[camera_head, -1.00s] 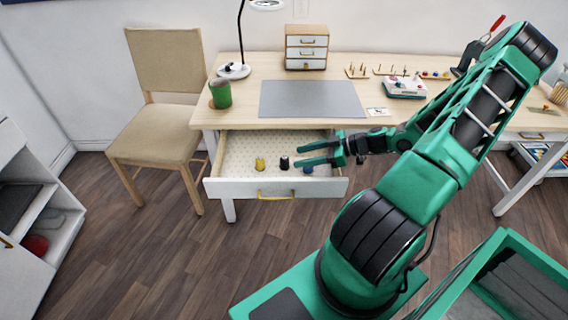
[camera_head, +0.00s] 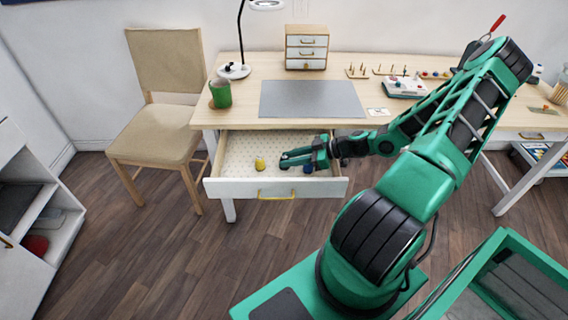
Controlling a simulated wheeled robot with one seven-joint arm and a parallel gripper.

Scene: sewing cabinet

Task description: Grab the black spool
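The open drawer (camera_head: 235,187) under the desk holds a yellow spool (camera_head: 260,164) on its left and a blue spool (camera_head: 308,168) on its right. My gripper (camera_head: 284,158) is low inside the drawer, pointing left, with its fingertips at the place of the black spool. The green fingers now cover nearly all of the black spool. The fingers look near each other, but I cannot tell if they are shut on it. The blue spool sits just below and right of the fingers, partly hidden by them.
The drawer's front wall with its yellow handle (camera_head: 276,195) is below my gripper. The desk top (camera_head: 250,122) overhangs the drawer's back. A chair (camera_head: 160,133) is to the left. The drawer's left part is free.

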